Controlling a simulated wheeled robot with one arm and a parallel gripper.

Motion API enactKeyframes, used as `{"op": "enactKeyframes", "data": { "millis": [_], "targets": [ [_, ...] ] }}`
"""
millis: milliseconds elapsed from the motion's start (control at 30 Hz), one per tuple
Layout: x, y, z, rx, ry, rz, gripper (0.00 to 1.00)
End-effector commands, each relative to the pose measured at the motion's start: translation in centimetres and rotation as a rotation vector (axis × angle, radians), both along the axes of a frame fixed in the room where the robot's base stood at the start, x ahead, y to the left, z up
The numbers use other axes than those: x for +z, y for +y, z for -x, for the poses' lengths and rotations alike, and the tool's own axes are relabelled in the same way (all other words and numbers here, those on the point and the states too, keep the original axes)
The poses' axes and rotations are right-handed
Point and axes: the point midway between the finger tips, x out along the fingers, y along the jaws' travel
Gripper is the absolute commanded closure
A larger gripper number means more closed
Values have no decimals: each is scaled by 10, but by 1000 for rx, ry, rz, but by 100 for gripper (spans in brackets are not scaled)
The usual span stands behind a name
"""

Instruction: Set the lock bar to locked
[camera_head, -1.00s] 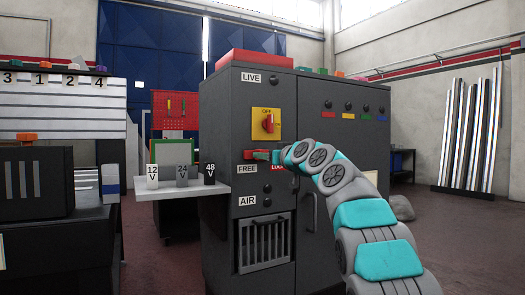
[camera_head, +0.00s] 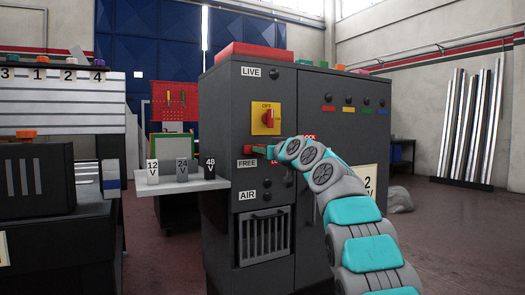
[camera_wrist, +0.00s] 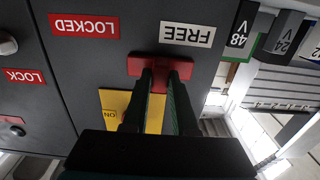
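The lock bar is a red piece (camera_wrist: 135,67) on the dark cabinet front, right beside the white FREE label (camera_wrist: 187,35) in the wrist view, which looks upside down. The red LOCKED label (camera_wrist: 84,26) is farther left there. In the head view the bar's red end (camera_head: 247,149) shows just above the FREE label (camera_head: 247,163). My gripper (camera_wrist: 161,74) reaches the bar, its two dark fingers close together on either side of the red stem, and looks shut on it. In the head view my gripper partly hides the LOCKED label.
A yellow switch plate (camera_head: 266,118) with a red knob is just above the bar. A shelf (camera_head: 190,186) with 12 V, 24 V and 48 V blocks sticks out to the left. A vent grille (camera_head: 264,236) is below. A red LOCK label (camera_wrist: 25,76) marks the neighbouring panel.

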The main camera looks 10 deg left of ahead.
Motion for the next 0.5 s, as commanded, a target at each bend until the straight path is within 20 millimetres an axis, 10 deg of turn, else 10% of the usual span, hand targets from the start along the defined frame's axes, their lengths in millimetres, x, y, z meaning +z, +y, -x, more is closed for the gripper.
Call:
{"op": "enactKeyframes", "data": {
  "millis": [200,500],
  "targets": [
    [0,0,0,0,0,0,100],
    [0,0,0,0,0,0,100]
  ]
}}
